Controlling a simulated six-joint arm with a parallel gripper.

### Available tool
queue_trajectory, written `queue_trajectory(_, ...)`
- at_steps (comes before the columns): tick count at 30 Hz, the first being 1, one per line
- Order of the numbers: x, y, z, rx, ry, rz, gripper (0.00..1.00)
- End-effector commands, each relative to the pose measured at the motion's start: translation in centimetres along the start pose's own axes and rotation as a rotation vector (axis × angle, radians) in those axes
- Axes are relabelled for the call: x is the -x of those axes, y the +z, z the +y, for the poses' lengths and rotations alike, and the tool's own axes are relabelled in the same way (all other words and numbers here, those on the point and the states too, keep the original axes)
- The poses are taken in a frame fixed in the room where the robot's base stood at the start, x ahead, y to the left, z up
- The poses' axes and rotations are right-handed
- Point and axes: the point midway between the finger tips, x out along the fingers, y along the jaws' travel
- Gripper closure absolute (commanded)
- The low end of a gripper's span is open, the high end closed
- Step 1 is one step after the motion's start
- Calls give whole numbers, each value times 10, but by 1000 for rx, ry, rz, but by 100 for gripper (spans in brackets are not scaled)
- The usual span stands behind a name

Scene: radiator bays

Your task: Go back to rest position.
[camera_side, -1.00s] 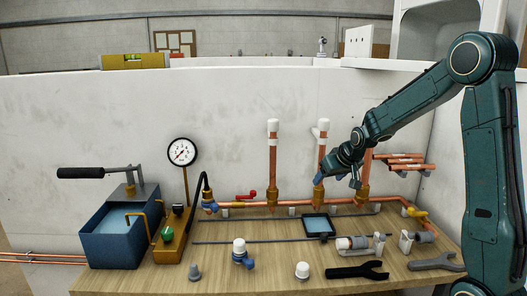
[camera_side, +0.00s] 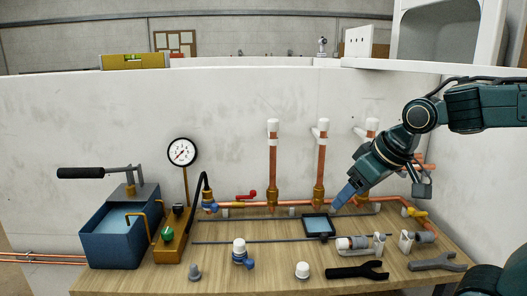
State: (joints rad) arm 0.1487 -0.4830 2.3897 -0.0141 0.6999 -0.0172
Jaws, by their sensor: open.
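My gripper (camera_side: 343,197) is at the right of the middle, its blue fingers pointing down and left. It is open, and I see nothing held in it. The fingertips hang just above and right of the small black tray (camera_side: 319,227), in front of the middle copper riser (camera_side: 321,165). I cannot tell the exact gap to the tray or pipes. My arm reaches in from the right edge and covers part of the right riser.
A workbench (camera_side: 215,272) holds a blue tank pump (camera_side: 118,235), a pressure gauge (camera_side: 182,152), a white-capped valve (camera_side: 240,250), a white cap (camera_side: 302,270), a black wrench (camera_side: 357,271) and a grey wrench (camera_side: 437,262). A white wall (camera_side: 90,120) stands behind.

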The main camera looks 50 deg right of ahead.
Motion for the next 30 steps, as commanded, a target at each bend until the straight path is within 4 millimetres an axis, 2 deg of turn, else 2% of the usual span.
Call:
queue_trajectory(6, 26, 44, -19, 63, -39, -20, 35)
queue_trajectory(12, 36, 69, -25, 96, -59, -37, 35)
queue_trajectory(18, 38, 77, -26, 104, -63, -44, 35)
queue_trajectory(30, 38, 76, -26, 103, -63, -43, 35)
